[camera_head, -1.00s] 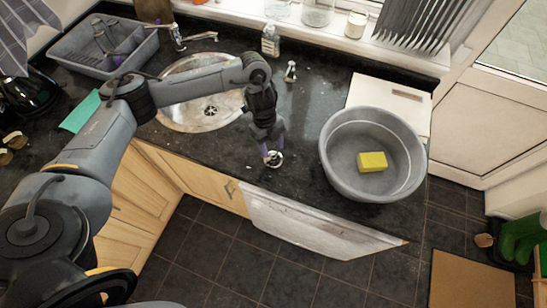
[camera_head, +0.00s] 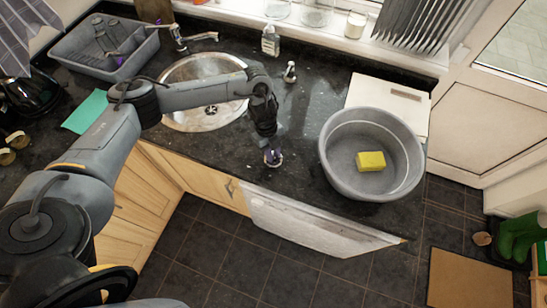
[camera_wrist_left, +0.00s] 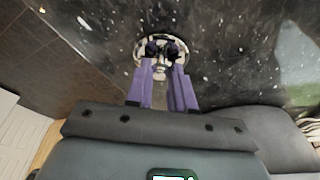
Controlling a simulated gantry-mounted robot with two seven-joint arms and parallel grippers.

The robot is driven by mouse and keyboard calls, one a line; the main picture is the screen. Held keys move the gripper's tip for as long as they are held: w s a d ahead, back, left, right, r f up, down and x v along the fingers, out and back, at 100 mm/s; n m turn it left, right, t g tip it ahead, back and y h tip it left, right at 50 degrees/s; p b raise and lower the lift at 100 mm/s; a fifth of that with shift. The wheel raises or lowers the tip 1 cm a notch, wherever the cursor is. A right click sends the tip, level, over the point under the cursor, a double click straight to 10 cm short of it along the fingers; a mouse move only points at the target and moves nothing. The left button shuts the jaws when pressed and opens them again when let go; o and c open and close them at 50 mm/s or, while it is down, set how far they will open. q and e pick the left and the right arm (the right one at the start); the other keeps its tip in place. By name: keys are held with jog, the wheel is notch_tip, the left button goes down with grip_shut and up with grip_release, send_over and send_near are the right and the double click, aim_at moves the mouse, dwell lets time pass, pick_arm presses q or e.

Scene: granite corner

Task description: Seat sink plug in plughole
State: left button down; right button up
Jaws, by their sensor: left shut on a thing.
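My left gripper (camera_head: 271,151) points down over the dark counter near its front edge, right of the sink. In the left wrist view its purple fingers (camera_wrist_left: 168,72) are shut on a small round metal plug (camera_wrist_left: 160,44) with dark details on its face. In the head view the plug (camera_head: 273,159) is small and partly covered by the fingers. The round steel sink (camera_head: 183,120) lies to the left, under my left forearm. Its plughole (camera_head: 211,109) shows in the bowl, open and apart from the gripper. My right gripper does not show.
A grey basin (camera_head: 335,178) with a yellow sponge (camera_head: 371,161) stands right of the gripper. The tap (camera_head: 190,39), a soap bottle (camera_head: 270,41) and a small bottle (camera_head: 289,72) stand behind. A dish rack (camera_head: 80,58) is at the back left.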

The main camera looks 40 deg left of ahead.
aim_at(273, 153)
pick_arm(q)
jog(key=shift+r, duration=0.15)
notch_tip(273, 153, up, 10)
dwell(0.6)
jog(key=shift+w+a, duration=0.1)
